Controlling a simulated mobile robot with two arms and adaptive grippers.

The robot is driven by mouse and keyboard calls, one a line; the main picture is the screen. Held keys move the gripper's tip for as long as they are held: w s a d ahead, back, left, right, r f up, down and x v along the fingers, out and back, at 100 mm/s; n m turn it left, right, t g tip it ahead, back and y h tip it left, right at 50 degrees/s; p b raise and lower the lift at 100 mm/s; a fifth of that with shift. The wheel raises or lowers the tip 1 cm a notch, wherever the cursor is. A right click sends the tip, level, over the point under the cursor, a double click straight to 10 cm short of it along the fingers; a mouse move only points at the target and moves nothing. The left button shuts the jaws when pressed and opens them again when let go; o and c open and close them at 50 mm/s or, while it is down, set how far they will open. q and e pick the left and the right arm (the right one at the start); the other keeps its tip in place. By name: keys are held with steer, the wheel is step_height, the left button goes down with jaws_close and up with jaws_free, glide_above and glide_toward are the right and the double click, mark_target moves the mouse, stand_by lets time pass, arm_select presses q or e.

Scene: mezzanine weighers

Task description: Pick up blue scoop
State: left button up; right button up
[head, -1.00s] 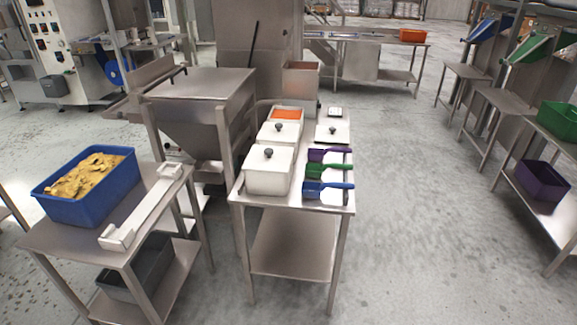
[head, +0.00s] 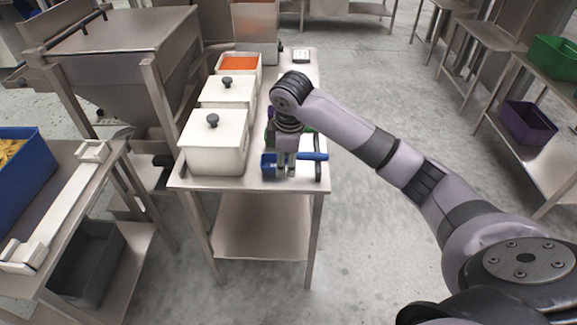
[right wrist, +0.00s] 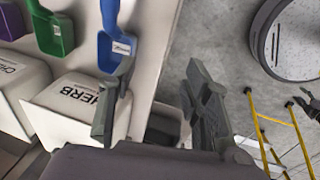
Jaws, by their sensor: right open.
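The blue scoop (head: 313,156) lies near the front end of the steel table, its handle pointing right. My right gripper (head: 286,171) is over it in the head view and hides part of it. In the right wrist view the blue scoop (right wrist: 117,48) shows at upper left, with a white label in its bowl. There my right gripper (right wrist: 157,95) is open, with nothing between its fingers. The left fingertip overlaps the near end of the bowl; I cannot tell whether they touch. My left gripper is not in view.
A green scoop (right wrist: 54,35) and a purple scoop (right wrist: 11,20) lie beside the blue one. White lidded bins (head: 213,150) stand along the table's left side. The steel table (head: 240,183) has a bare front edge. Open floor lies to its right.

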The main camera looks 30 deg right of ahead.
steer(key=w+d+r, duration=0.2)
steer(key=d+r, duration=0.6)
steer(key=r, duration=0.2)
steer(key=p, duration=0.1)
glide_above(305, 153)
steer(key=s, duration=0.1)
steer(key=shift+g+h, duration=0.3)
step_height(305, 153, down, 11)
steer(key=shift+s, duration=0.1)
steer(key=shift+w+f+p, duration=0.15)
steer(key=shift+f+p, duration=0.05)
steer(key=shift+f, duration=0.7)
steer(key=shift+w+f+p, duration=0.15)
steer(key=shift+w+f, duration=0.05)
steer(key=shift+f, duration=0.7)
steer(key=shift+w+f+p, duration=0.15)
steer(key=shift+f+p, duration=0.05)
steer(key=shift+f, duration=0.7)
steer(key=shift+c, duration=0.2)
jaws_close()
